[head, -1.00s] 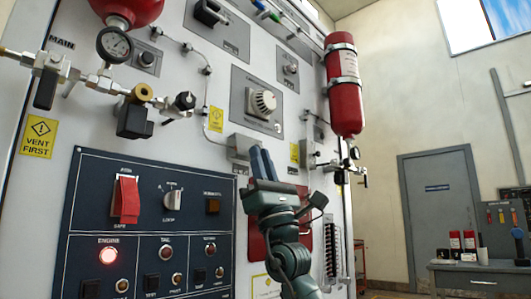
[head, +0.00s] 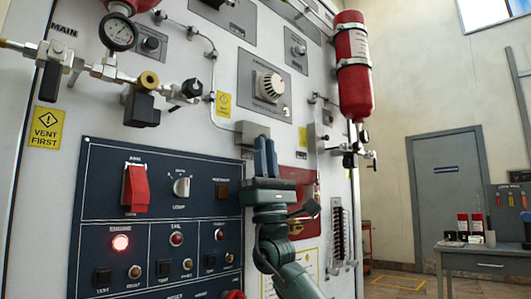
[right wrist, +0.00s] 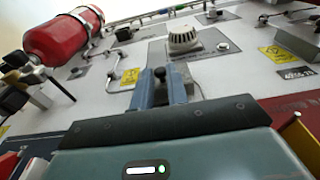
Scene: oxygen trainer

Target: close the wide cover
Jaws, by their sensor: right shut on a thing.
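My right gripper (head: 265,158) is raised in front of the wall panel, below a small grey box (head: 252,128). In the right wrist view its two blue fingers (right wrist: 163,88) are shut on a small black knob (right wrist: 160,73). A wide red panel (head: 302,170) is partly hidden behind my right gripper; its edge also shows in the right wrist view (right wrist: 292,108). A red switch guard (head: 135,188) is on the dark control panel (head: 105,195). I cannot tell which part is the wide cover or how far open it is. My left gripper is not in view.
A red cylinder (head: 353,65) and valve fittings (head: 357,155) stand out at the right. Pipes and a gauge (head: 118,33) jut out at upper left. A round white knob (head: 269,86) is above the gripper. Open floor, a door and a bench (head: 482,250) lie at right.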

